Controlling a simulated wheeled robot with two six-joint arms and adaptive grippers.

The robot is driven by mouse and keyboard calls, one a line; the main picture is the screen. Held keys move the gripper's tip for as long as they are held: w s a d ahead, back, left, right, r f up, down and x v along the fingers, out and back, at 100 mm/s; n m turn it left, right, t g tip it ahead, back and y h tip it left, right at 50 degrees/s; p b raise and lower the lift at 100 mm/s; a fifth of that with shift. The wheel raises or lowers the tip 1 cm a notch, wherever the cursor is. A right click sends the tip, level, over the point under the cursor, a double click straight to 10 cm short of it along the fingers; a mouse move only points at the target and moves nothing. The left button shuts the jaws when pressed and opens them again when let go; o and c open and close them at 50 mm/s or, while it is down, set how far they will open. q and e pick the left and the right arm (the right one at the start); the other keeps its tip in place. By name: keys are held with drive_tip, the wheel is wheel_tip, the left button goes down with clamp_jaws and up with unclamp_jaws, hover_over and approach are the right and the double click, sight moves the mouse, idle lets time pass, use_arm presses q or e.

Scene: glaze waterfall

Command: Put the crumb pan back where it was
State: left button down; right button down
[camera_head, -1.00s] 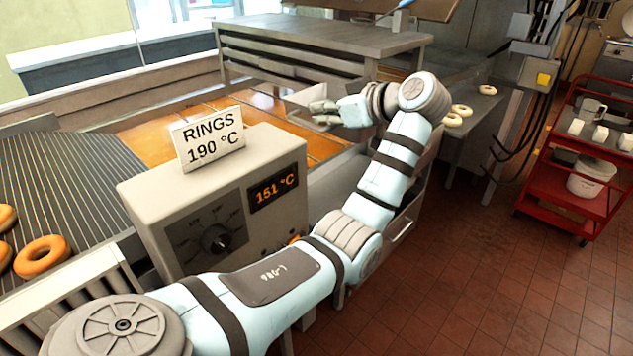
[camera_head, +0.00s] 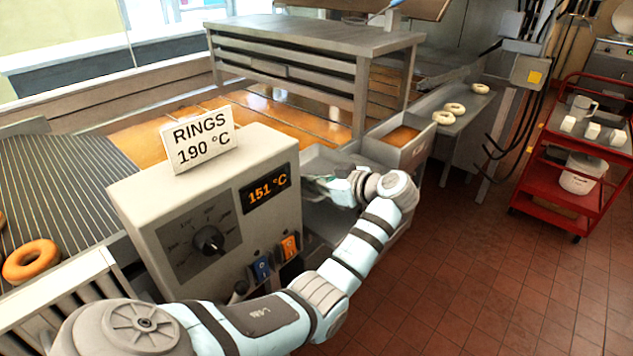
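My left gripper (camera_head: 318,184) is low behind the right side of the control box (camera_head: 215,215), its fingers small and partly hidden by the box. I cannot tell whether they are open or shut, or whether they hold anything. A grey metal tray-like surface (camera_head: 322,158) shows just behind the gripper; I cannot tell for sure whether it is the crumb pan. A metal bin with an orange-brown inside (camera_head: 398,143) stands behind and right of my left wrist. My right gripper is out of view.
The control box carries a "RINGS 190 °C" sign (camera_head: 198,139) and reads 151 °C. Orange oil (camera_head: 260,110) lies behind it, beside a slatted metal stand (camera_head: 310,40). Pale rings lie on a shelf (camera_head: 470,112). A red cart (camera_head: 560,180) stands right; the tiled floor between is clear.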

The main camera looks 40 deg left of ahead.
use_arm(q)
drive_tip(key=shift+f+b, duration=0.4)
drive_tip(key=shift+f, duration=0.1)
drive_tip(key=c, duration=1.8)
unclamp_jaws()
drive_tip(key=shift+r, duration=0.1)
drive_tip(key=shift+d+r+p, duration=0.25)
drive_tip(key=shift+r+p, duration=0.5)
drive_tip(key=shift+r, duration=0.05)
drive_tip(key=b+v, duration=0.1)
drive_tip(key=v, duration=1)
drive_tip(key=shift+d, duration=0.25)
drive_tip(key=shift+s+a, duration=0.1)
